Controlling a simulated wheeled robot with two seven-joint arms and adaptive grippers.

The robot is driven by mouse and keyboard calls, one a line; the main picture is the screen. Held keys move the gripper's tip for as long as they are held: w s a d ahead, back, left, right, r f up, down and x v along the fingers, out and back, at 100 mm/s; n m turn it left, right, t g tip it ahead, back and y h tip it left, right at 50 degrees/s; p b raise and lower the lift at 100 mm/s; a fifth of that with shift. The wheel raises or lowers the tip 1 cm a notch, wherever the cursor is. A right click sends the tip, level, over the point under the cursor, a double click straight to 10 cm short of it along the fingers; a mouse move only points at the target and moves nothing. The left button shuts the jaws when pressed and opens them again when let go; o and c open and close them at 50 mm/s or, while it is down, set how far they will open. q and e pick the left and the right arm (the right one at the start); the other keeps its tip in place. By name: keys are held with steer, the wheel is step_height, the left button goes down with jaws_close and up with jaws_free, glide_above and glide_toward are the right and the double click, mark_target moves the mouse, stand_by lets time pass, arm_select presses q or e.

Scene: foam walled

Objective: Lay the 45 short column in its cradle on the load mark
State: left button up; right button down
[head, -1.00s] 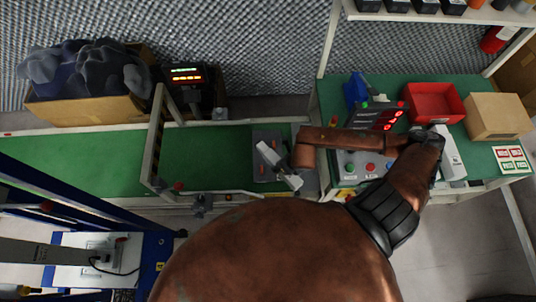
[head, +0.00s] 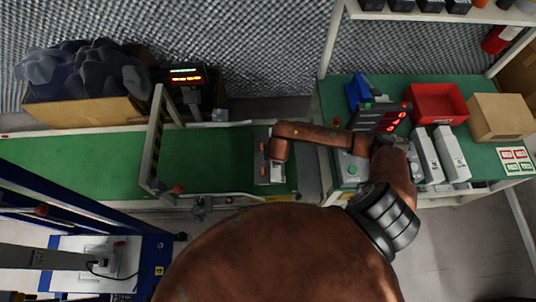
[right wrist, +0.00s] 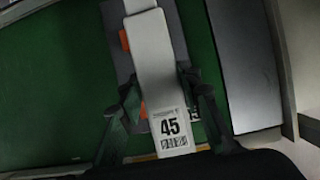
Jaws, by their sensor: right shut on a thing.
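The white column marked 45 (right wrist: 168,105) runs lengthwise between the two fingers of my right gripper (right wrist: 168,100) in the right wrist view. That gripper is shut on it. In the head view the column (head: 276,173) shows as a short white piece under my right wrist, lined up with the grey cradle (head: 262,142). The cradle, with orange pads, also shows behind the column in the right wrist view (right wrist: 119,70). I cannot tell whether the column touches the cradle. A load mark cannot be made out. My left gripper is not in view.
The cradle sits on a green conveyor (head: 225,150) with a gate frame (head: 152,140) to its left. On the right bench stand two white columns (head: 426,155) (head: 452,155), a red bin (head: 437,103), a cardboard box (head: 500,117) and a control box (head: 352,168).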

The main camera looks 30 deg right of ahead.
steer(key=w+f, duration=0.2)
steer(key=w+f+b, duration=0.1)
steer(key=w+f, duration=0.1)
steer(key=f, duration=0.1)
steer(key=shift+b, duration=0.3)
steer(key=f, duration=0.2)
steer(key=f+b, duration=0.1)
steer(key=shift+w+f, duration=0.2)
steer(key=shift+f, duration=0.15)
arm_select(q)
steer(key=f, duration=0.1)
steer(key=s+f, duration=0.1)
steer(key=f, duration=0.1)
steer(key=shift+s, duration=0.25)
arm_select(e)
steer(key=shift+r, duration=0.1)
steer(key=c, duration=1.4)
jaws_free()
steer(key=shift+s, duration=0.1)
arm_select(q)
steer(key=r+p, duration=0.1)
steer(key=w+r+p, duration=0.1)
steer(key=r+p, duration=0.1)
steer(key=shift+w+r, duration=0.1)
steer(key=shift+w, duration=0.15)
arm_select(e)
steer(key=v, duration=1.2)
